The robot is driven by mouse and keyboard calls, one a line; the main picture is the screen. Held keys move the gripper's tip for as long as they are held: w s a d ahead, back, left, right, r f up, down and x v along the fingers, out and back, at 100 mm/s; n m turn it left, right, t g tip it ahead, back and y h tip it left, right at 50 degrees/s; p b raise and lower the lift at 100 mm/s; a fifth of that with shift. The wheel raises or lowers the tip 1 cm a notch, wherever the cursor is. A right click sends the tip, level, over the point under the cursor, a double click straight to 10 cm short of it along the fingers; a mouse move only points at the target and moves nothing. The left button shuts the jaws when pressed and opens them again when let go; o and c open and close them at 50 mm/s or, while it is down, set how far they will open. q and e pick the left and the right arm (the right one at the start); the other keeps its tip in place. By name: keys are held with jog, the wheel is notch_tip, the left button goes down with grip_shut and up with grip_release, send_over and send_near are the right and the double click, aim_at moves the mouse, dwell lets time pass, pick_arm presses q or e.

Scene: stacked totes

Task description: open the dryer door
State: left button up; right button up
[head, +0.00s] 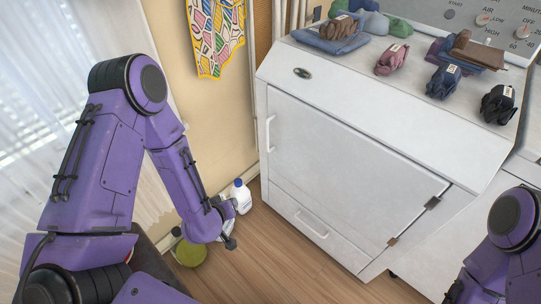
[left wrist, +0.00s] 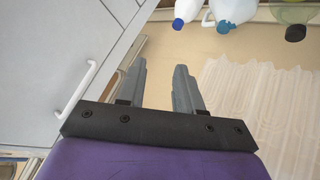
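The dryer (head: 380,110) is a white box at the right of the head view. Its wide front door (head: 335,160) looks closed, flush with the front. A white vertical bar handle (head: 269,133) sits at the door's left edge; dark hinges (head: 432,203) are at its right. My left gripper (head: 230,238) is low, left of the dryer front and apart from it. In the left wrist view the left gripper (left wrist: 160,78) has its two fingers spread with nothing between them. The handle (left wrist: 76,90) lies left of the fingers, not touched. My right gripper is out of frame.
Bottles (head: 241,195) stand on the wood floor by the wall, close to my left gripper. A lower panel (head: 310,222) with a handle is under the door. Floor before the dryer is clear.

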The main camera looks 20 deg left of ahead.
pick_arm(q)
jog(key=w+m+t+h+b, duration=0.15)
jog(key=w+t+b, duration=0.4)
jog(key=w, duration=0.55)
jog(key=m+t+h+b, duration=0.2)
jog(key=m+t+h, duration=0.15)
jog(key=m, duration=0.55)
send_near(267, 133)
jog(key=shift+n, duration=0.25)
jog(key=w, duration=0.3)
jog(key=w+d, duration=0.1)
jog(key=w, duration=0.3)
jog(key=w+b, duration=0.1)
jog(key=w, duration=0.2)
jog(key=shift+w+d+f, duration=0.25)
jog(key=shift+d+f, duration=0.05)
jog(key=shift+d, duration=0.05)
grip_shut()
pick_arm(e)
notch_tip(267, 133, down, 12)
